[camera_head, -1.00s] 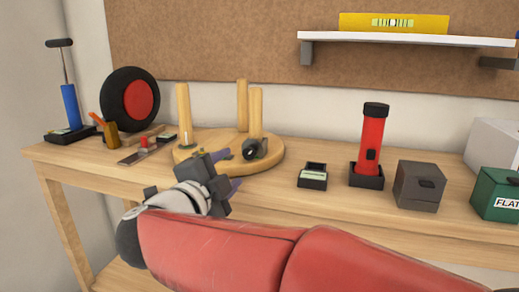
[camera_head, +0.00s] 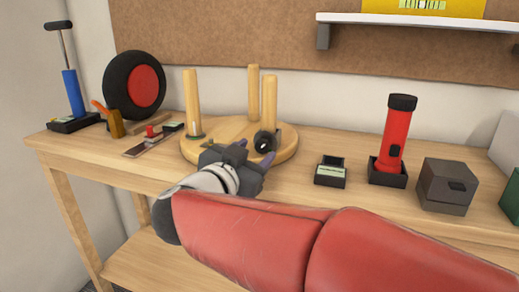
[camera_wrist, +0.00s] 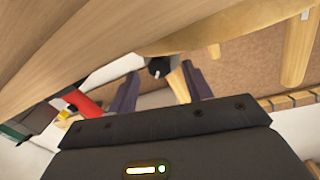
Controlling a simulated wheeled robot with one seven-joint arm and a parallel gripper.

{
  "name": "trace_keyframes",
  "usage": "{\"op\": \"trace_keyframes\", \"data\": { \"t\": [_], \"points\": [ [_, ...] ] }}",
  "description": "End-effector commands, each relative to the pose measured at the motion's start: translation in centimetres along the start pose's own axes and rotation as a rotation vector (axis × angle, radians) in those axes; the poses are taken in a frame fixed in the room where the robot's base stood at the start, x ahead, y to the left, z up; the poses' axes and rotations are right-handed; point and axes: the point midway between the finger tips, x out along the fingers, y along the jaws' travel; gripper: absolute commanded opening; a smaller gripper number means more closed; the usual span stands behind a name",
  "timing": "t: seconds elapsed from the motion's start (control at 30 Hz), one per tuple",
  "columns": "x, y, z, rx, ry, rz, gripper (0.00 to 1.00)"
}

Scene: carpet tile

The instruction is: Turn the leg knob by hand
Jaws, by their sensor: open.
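A round wooden disc (camera_head: 205,151) lies on the bench with three upright wooden legs. A black knob (camera_head: 265,141) sits at the foot of the front right leg (camera_head: 269,104). My gripper (camera_head: 253,152) is at the disc's front edge, just in front of the knob; its dark purple fingers are spread. In the wrist view the knob (camera_wrist: 159,66) shows beyond and between the open fingertips (camera_wrist: 161,72). I see nothing held. Whether a finger touches the knob cannot be told. My wrist hides part of the disc's front edge.
Left on the bench stand a black wheel with a red hub (camera_head: 134,85), a blue pump (camera_head: 72,94) and small tools. To the right are a small black box (camera_head: 331,172), a red flashlight (camera_head: 394,135) and a grey box (camera_head: 446,186). Bare bench lies between disc and small box.

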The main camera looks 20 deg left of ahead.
Motion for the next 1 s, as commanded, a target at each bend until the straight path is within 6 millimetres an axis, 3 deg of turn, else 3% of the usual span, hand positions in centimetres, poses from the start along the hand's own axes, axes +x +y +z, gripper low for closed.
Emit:
{"op": "trace_keyframes", "data": {
  "t": [0.17,0.43,0.77,1.0],
  "points": [
    [1.4,0.0,-0.1,0.001,0.0,0.0,0.5],
    [1.5,0.0,0.0,0.002,0.0,-0.001,0.5],
    [1.5,0.0,0.0,0.001,0.0,0.0,0.07],
    [1.6,-0.1,-0.4,-0.143,0.016,-0.002,0.06]
  ]
}}
